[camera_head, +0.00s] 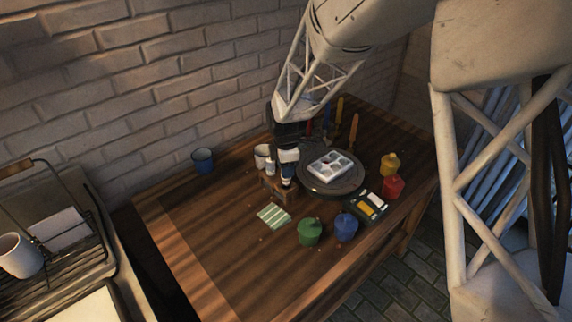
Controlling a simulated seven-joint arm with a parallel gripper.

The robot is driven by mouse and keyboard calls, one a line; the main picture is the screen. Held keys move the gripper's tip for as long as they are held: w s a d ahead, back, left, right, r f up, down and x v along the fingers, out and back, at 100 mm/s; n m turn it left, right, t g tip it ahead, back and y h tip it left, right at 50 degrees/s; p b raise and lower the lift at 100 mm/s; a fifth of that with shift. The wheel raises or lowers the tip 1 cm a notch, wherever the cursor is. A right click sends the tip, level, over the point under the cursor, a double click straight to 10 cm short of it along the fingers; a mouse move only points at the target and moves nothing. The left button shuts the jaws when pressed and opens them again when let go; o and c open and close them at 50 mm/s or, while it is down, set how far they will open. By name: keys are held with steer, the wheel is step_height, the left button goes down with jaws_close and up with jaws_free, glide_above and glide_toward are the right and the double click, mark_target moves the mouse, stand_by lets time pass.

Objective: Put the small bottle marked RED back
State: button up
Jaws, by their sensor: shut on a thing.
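My gripper (286,182) points down at the left of the round turntable, low over a small wooden stand (268,191). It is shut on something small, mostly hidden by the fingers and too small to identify. No label reading RED can be read in this view. A red pot (393,187) stands upright near the table's right edge, apart from my gripper. I cannot tell whether the gripper or its load touches the stand.
The dark turntable (350,188) bears a white palette (338,166). Yellow (390,164), green (309,231) and blue (346,227) pots stand around it. White cups (262,157) stand close left of my gripper. A striped cloth (273,215) lies in front.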

steer(key=shift+f, duration=0.45)
stand_by(1.2)
steer(key=shift+f, duration=0.35)
steer(key=shift+f, duration=0.75)
steer(key=o, duration=1.2)
steer(key=shift+o, duration=0.2)
steer(key=shift+r, duration=0.1)
steer(key=shift+r, duration=3.4)
